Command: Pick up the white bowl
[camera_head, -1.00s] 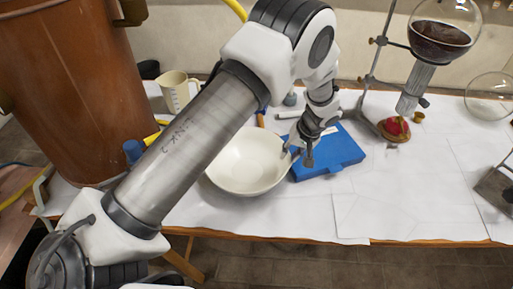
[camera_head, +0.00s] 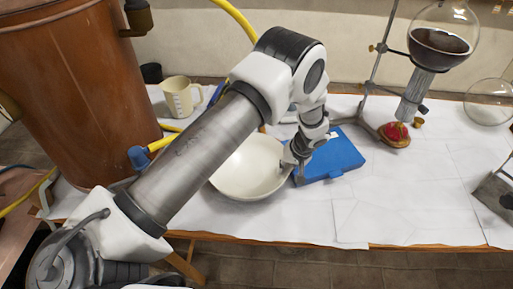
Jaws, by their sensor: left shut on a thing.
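The white bowl (camera_head: 248,174) stands upright on the paper-covered table, left of the blue case. My left arm reaches across from the lower left and hides part of the bowl's left side. My left gripper (camera_head: 297,172) is at the bowl's right rim and is shut on that rim. The fingertips are small and partly blend with the case behind them. My right gripper does not show.
A blue case (camera_head: 335,156) lies right of the bowl, close to the gripper. A beige measuring jug (camera_head: 180,97) stands behind my arm. A metal stand (camera_head: 371,75) with a round flask (camera_head: 440,38) is at the back right. The front right of the white-covered table (camera_head: 420,205) is clear.

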